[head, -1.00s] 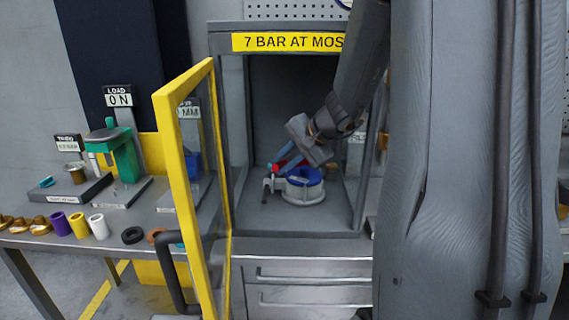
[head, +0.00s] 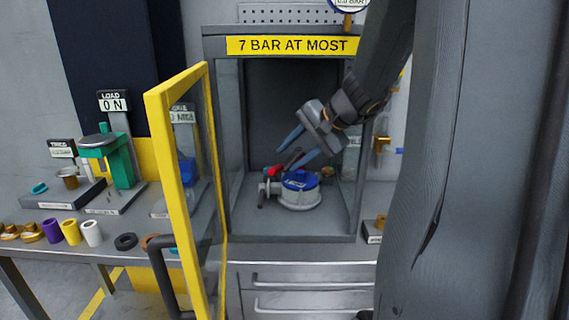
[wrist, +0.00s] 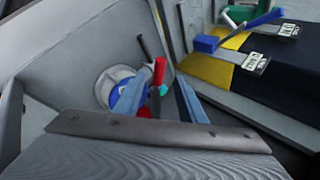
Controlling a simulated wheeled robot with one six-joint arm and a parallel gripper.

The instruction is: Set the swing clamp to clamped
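The fixture (head: 298,197) is a round pale grey body with a blue top (head: 300,180), standing on the floor of the open cabinet. A red-tipped swing clamp handle (head: 275,171) sits at its left; a dark bar shows above the blue top, partly behind a finger. My gripper (head: 298,149) is above the fixture, its two blue fingers spread and nothing visibly held. In the wrist view the red handle (wrist: 159,72) appears between the fingers, and the fixture (wrist: 113,82) is partly hidden by the left finger. I cannot tell whether the clamp arm bears on the blue top.
The cabinet's yellow-framed door (head: 187,190) stands open at the left. Cabinet walls close in on both sides of my gripper, under a "7 BAR AT MOST" sign (head: 292,45). A green press (head: 119,160) and several coloured sleeves stand on the left bench.

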